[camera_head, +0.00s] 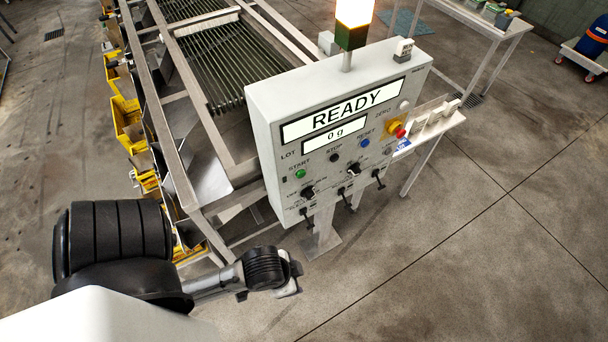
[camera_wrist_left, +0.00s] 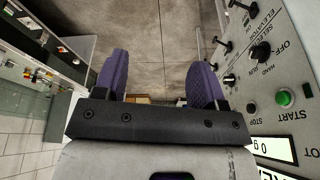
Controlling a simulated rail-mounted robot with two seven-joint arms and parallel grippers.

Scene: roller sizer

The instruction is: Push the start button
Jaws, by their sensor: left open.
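The green START button (camera_head: 300,173) is at the left of the button row on the grey control panel (camera_head: 262,100), under the READY display (camera_head: 345,110). The button also shows at the right of the left wrist view (camera_wrist_left: 285,98). My left gripper (camera_wrist_left: 160,72) is open and empty, with its two purple-grey fingers apart. In the head view the left gripper (camera_head: 290,275) is below and in front of the panel's lower left edge, apart from the button. Its fingers are hard to make out there. My right gripper is not in view.
A black STOP button (camera_head: 334,157), a blue RESET button (camera_head: 365,143) and a red emergency knob (camera_head: 401,132) are on the same panel. Black switches (camera_head: 308,193) and levers sit below. A lit lamp (camera_head: 354,15) stands above. The floor in front is clear.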

